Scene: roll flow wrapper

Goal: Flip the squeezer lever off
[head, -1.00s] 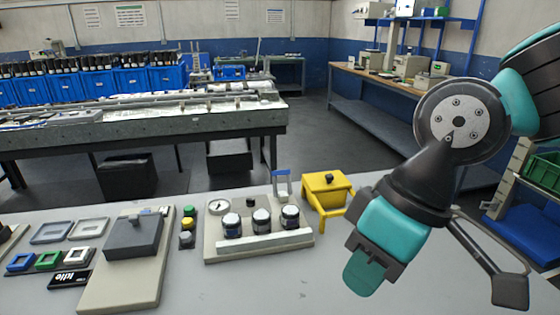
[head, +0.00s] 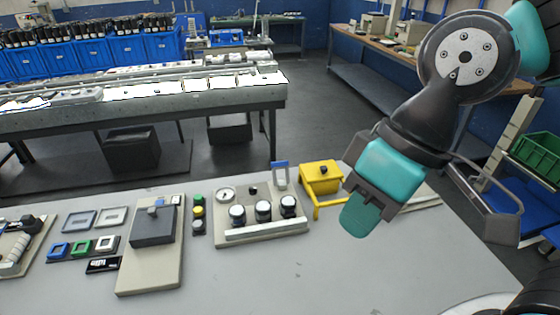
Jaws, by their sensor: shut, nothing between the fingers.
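A pale panel (head: 262,236) on the grey table carries a round gauge (head: 225,195), three dark knobs with pale tops (head: 264,208) and a small black knob. At its back right corner stands an upright lever-like part with a blue top (head: 280,174). Which part is the squeezer lever is not labelled; this upright part may be it. My gripper (head: 358,218) is shut and empty, with teal fingers pointing down. It is in the air to the right of the panel, in front of the yellow box, and appears apart from both.
A yellow box (head: 321,174) with a black knob stands right of the panel. Left are green, yellow and dark buttons (head: 198,212), a dark block (head: 153,228) on a pale plate, coloured frames (head: 82,247) and a roller device (head: 18,245). The table's front is clear.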

